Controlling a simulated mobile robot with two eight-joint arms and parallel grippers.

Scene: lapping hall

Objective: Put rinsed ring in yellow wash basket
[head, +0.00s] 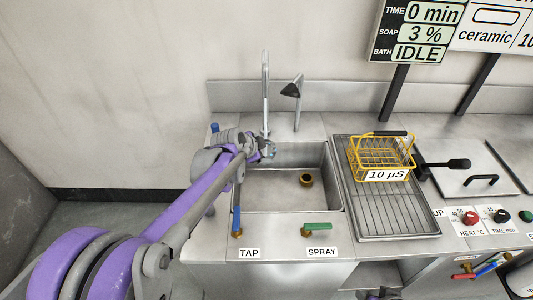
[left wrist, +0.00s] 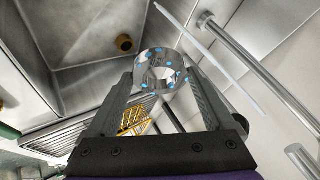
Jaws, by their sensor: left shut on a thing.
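A metal ring (left wrist: 160,57) dotted with blue drops sits between the fingertips of my left gripper (left wrist: 160,78) in the left wrist view. The gripper is shut on it. In the head view my left gripper (head: 266,148) is over the back left part of the sink, near the tap spout, and the ring is small and hard to make out there. The yellow wash basket (head: 381,156) stands on the drain rack to the right of the sink, with a "10 µS" label on its front. Part of it shows in the left wrist view (left wrist: 133,119). My right gripper is not in view.
The sink (head: 270,190) has a brass drain (head: 306,180). The tall tap (head: 265,90) and spray head (head: 292,90) rise behind it. Blue TAP and green SPRAY levers are at the front. A black-handled lever (head: 446,164) is right of the basket. The drain rack (head: 390,215) is clear in front.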

